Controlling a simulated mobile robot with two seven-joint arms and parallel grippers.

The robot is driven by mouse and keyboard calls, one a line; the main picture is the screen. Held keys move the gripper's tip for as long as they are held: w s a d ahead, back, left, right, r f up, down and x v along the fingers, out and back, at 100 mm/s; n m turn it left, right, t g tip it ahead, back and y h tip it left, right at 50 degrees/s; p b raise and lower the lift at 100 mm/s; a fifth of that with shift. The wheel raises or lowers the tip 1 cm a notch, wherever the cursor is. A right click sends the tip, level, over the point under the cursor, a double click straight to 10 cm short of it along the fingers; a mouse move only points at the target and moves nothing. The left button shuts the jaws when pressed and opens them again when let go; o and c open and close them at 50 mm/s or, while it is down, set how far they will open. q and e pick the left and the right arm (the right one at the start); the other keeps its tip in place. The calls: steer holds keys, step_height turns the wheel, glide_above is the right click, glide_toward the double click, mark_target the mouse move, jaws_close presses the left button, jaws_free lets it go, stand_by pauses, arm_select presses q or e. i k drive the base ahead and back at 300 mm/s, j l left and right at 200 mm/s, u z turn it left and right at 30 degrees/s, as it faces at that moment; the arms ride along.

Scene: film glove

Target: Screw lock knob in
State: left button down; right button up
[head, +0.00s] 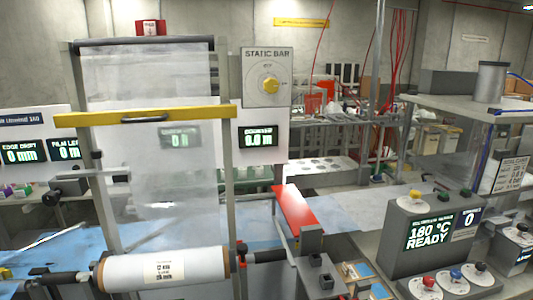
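No part is clearly marked as the lock knob. A small dark knob-like part (51,198) sticks out beside a dark block (70,185) on the left side of the film frame; I cannot tell if it is the lock knob or how far in it sits. A white film roll (165,268) lies on a dark shaft (70,278) at the bottom of the frame, its right end (268,256) reaching a grey support. A clear film web (150,130) hangs above the roll. Neither of my grippers shows in the head view.
A yellow bar (145,116) with a dark handle crosses the film. A static bar panel (267,77) with a yellow dial stands right of it. A red block (294,210) slopes near the centre.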

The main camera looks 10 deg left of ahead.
mark_target(51, 198)
steer(key=u, duration=1.35)
